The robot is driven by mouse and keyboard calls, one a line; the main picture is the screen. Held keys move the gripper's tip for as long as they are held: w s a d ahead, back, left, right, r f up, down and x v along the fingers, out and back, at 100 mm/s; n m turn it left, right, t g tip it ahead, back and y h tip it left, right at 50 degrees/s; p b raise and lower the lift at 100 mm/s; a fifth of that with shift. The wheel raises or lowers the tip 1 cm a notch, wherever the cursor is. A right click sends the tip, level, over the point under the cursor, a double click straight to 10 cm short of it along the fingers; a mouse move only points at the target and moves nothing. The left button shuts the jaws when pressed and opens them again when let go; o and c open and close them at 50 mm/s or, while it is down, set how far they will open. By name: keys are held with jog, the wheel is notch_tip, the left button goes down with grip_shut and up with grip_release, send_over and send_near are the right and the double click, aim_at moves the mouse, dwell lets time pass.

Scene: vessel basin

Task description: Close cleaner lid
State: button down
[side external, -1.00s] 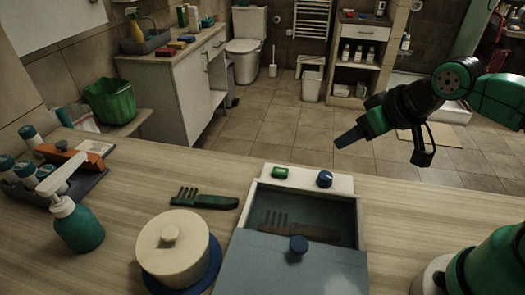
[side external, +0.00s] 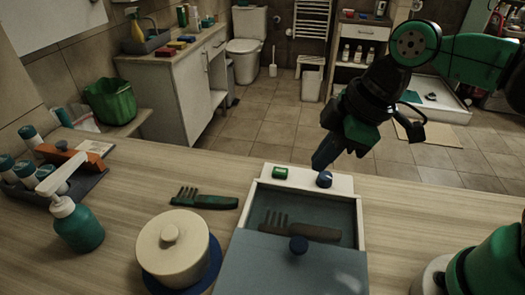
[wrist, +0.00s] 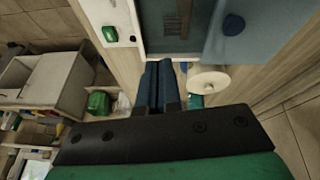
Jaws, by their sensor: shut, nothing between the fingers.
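The cleaner is a white-rimmed basin (side external: 359,222) on the wooden counter. Its blue-grey lid (side external: 270,270) with a dark blue knob (side external: 298,245) covers only the near part; the far part is open. A dark comb (side external: 310,231) lies inside, and it also shows in the wrist view (wrist: 183,14). The lid knob (wrist: 233,24) also shows in the wrist view.
A green comb (side external: 204,199) and a cream lidded pot (side external: 172,246) on a blue base stand left of the cleaner. A green pump bottle (side external: 77,226) and a tray of bottles (side external: 88,180) are farther left. The counter right of the cleaner is mostly clear.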

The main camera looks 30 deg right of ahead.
aim_at(288, 273)
jog(key=s+a+r+n+g, duration=0.3)
jog(key=s+a+n+g, duration=0.25)
jog(key=a+n, duration=0.5)
jog(key=s+f+n, duration=0.1)
jog(key=f, duration=0.2)
jog(key=a+f+n, duration=0.1)
jog(key=f, duration=0.2)
jog(key=s+a+f+n, duration=0.1)
jog(key=f, duration=0.3)
jog(key=shift+s, duration=0.35)
jog(key=shift+w+d+r, duration=0.1)
jog(key=shift+w+d, duration=0.25)
jog(key=shift+d, duration=0.25)
jog(key=shift+w+d+r, duration=0.1)
jog(key=shift+w+d, duration=0.25)
jog(key=shift+d, duration=0.25)
jog(key=shift+w+d, duration=0.3)
jog(key=shift+d, duration=0.25)
jog(key=shift+w, duration=0.1)
jog(key=w+d, duration=0.8)
jog(key=shift+w+d, duration=0.15)
jog(key=shift+d, duration=0.1)
jog(key=shift+y, duration=0.3)
